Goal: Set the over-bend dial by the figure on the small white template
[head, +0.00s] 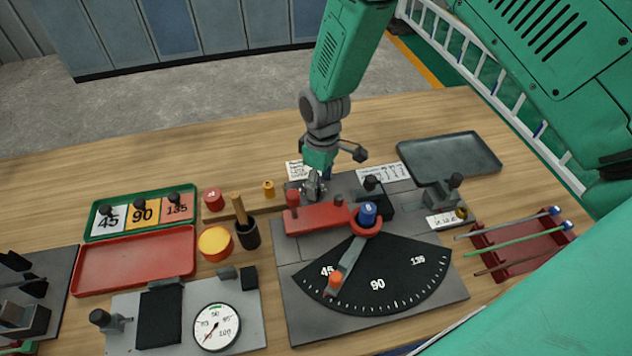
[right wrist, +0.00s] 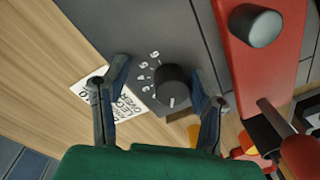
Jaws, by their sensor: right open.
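The dial is a black round knob (right wrist: 172,85) on a grey plate in the right wrist view, with white figures along its left side. Its white mark points toward the bottom of the picture. My right gripper (right wrist: 160,100) is open, with one finger on each side of the knob; I cannot tell whether they touch it. In the head view my right gripper (head: 314,184) comes down at the bender's back left corner and largely hides the dial. A white template marked 45 (head: 108,220) lies in the green tray, beside orange 90 (head: 143,213) and 135 (head: 177,209) plates. My left gripper is not in view.
A printed white card (right wrist: 90,97) lies beside the dial plate. A red bar (head: 318,218) and blue-topped post (head: 368,213) stand close by on the bender. The black angle scale (head: 378,284) is in front. A dark empty tray (head: 448,158) is at the back right.

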